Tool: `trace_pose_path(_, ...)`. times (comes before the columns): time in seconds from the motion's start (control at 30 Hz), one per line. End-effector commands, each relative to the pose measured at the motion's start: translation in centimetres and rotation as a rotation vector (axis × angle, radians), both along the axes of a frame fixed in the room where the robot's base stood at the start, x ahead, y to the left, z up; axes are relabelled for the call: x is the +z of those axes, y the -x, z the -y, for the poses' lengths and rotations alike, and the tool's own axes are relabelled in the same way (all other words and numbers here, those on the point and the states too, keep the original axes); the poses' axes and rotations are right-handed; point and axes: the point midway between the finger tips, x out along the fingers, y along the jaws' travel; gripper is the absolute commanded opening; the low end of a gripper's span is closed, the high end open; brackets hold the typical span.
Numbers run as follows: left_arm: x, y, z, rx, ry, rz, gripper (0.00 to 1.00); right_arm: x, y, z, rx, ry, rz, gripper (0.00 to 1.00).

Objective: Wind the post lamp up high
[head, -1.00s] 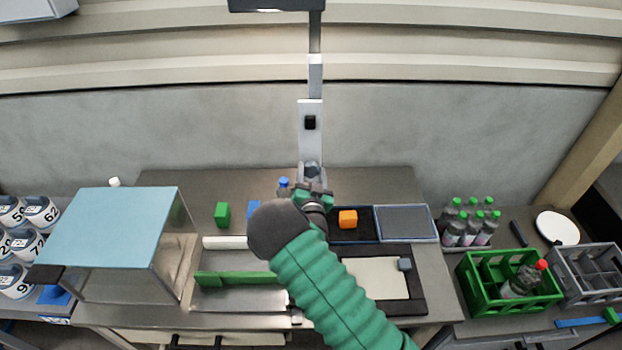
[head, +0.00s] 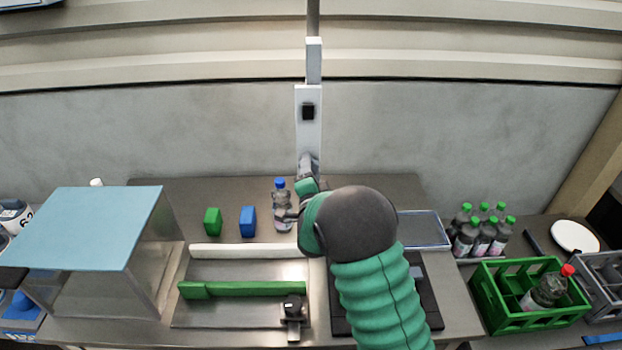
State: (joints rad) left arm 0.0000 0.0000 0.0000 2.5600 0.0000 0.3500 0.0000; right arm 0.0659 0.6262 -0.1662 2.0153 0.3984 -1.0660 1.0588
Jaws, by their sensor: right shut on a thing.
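The post lamp's white post (head: 309,130) stands at the back of the bench, with a black block on its face and a narrower section rising above. Its head is out of view above the top edge. A grey crank part (head: 308,166) sits at the foot of the post. My right gripper (head: 306,190) is at this crank, shut on what seems to be its handle. My own wrist hides most of the grip and the handle. My left gripper is not in view.
A bottle with a blue cap (head: 281,200) stands close left of my right gripper. Green (head: 212,222) and blue (head: 247,222) blocks stand farther left. A blue-topped guard (head: 92,228) is at the left, a green crate (head: 487,305) at the right.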

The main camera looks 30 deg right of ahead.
Motion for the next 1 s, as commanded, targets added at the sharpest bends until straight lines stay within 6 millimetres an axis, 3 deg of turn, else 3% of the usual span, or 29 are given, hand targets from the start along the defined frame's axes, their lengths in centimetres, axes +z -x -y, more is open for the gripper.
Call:
trace_pose_path(0.2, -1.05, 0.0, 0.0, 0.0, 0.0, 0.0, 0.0, -0.37, -0.02, -0.14, 0.003, -0.045, 0.02, 0.1)
trace_pose_path(0.63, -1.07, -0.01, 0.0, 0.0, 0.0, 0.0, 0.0, -0.28, -0.01, -0.12, 0.002, -0.053, 0.024, 0.1)
trace_pose_path(0.67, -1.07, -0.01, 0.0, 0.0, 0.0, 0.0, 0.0, -0.29, 0.0, -0.12, 0.002, -0.053, 0.024, 0.52)
trace_pose_path(0.8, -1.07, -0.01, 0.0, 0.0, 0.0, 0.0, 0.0, -0.22, 0.01, -0.08, 0.001, -0.052, 0.026, 0.7)
trace_pose_path(1.0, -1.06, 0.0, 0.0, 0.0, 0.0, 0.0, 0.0, -0.07, 0.12, -0.01, 0.0, -0.051, 0.028, 0.71)
